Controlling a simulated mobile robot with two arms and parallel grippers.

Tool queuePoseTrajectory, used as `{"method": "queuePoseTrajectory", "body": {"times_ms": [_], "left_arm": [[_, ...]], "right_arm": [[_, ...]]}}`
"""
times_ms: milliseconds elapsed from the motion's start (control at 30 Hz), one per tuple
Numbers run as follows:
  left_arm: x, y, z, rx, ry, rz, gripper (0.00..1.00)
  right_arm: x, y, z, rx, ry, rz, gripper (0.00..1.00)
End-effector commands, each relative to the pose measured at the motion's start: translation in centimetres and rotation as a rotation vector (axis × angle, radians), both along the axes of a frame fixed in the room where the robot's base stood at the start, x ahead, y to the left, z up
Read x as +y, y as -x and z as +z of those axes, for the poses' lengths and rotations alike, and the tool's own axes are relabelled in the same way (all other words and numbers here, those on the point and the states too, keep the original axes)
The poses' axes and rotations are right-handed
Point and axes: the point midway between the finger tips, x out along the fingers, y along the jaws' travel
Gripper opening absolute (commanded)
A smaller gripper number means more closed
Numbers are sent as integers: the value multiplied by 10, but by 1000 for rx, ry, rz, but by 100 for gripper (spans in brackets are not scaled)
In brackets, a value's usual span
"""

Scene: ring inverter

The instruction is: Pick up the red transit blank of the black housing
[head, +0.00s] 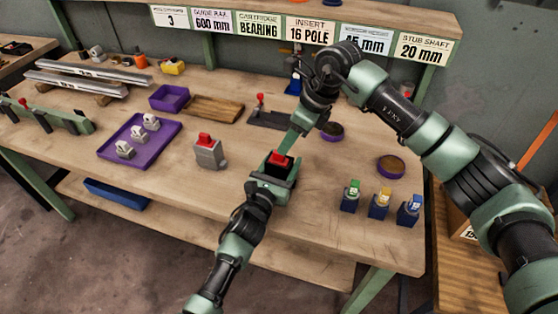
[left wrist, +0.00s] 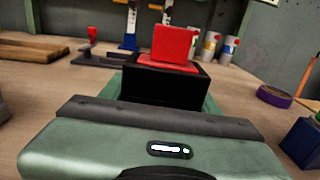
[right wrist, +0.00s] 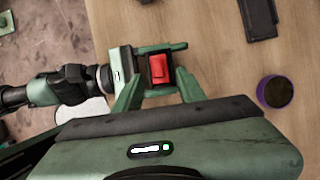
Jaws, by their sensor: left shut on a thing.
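The black housing (left wrist: 165,88) is clamped in my left gripper (head: 272,183), above the front of the workbench. The red transit blank (head: 278,159) sits in the top of the housing and stands up as a red block in the left wrist view (left wrist: 175,45). My right gripper (right wrist: 157,93) comes down from above with its fingers spread. In the right wrist view the red blank (right wrist: 158,69) lies between and beyond the fingertips, with no clear contact. The lower part of the housing is hidden by my left gripper in the head view.
A grey block with a red top (head: 208,151) stands left of the housing. A purple tray (head: 110,155) holds several pale parts. Small blocks with green, yellow and blue tops (head: 382,204) stand at the right. A purple-rimmed disc (head: 391,167) lies behind them.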

Motion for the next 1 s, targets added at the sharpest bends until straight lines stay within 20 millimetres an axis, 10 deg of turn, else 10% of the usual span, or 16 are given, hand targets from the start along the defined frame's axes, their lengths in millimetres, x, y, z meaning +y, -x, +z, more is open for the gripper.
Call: {"method": "queuePoseTrajectory", "body": {"times_ms": [533,700,1000], "left_arm": [[0,0,0,1,0,0,4],[0,0,0,1,0,0,4],[0,0,0,1,0,0,4]], "right_arm": [[20,-6,-42,0,0,-1,40],[20,-6,-42,0,0,-1,0],[19,-6,-40,-1,-1,-1,0]]}}
